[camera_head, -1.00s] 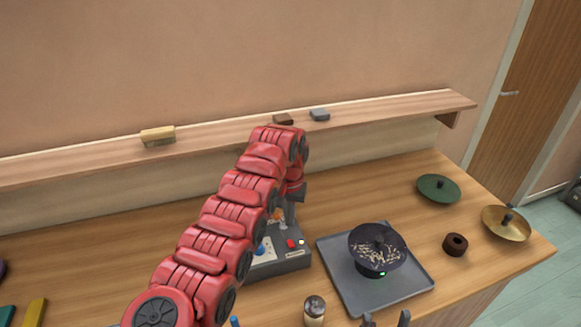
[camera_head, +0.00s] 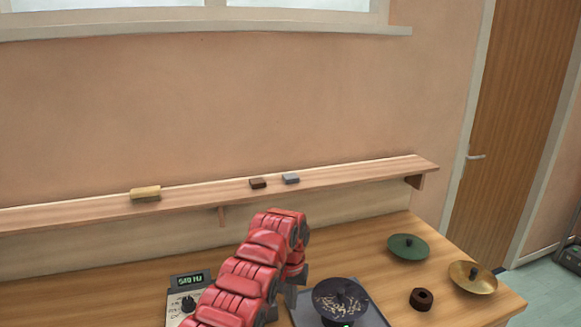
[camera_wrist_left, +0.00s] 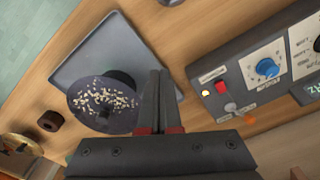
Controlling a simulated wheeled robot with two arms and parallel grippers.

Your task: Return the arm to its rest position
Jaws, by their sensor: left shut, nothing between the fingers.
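My left arm, red and jointed, comes in from the bottom of the head view, and its gripper hangs down beyond the wrist, mostly hidden by the arm. In the left wrist view the left gripper (camera_wrist_left: 158,100) is shut and empty, above the bench. It is between a dark dish with pale grains (camera_wrist_left: 104,104) on a grey square plate (camera_wrist_left: 100,45) and a control box (camera_wrist_left: 240,75). The dish also shows in the head view (camera_head: 340,300), right of the arm. My right gripper is not in view.
A green disc (camera_head: 408,247), a brass disc (camera_head: 472,277) and a dark ring (camera_head: 421,299) stand on the right of the bench. A wall shelf (camera_head: 350,178) holds three small blocks. A digital display (camera_head: 190,281) is left of the arm.

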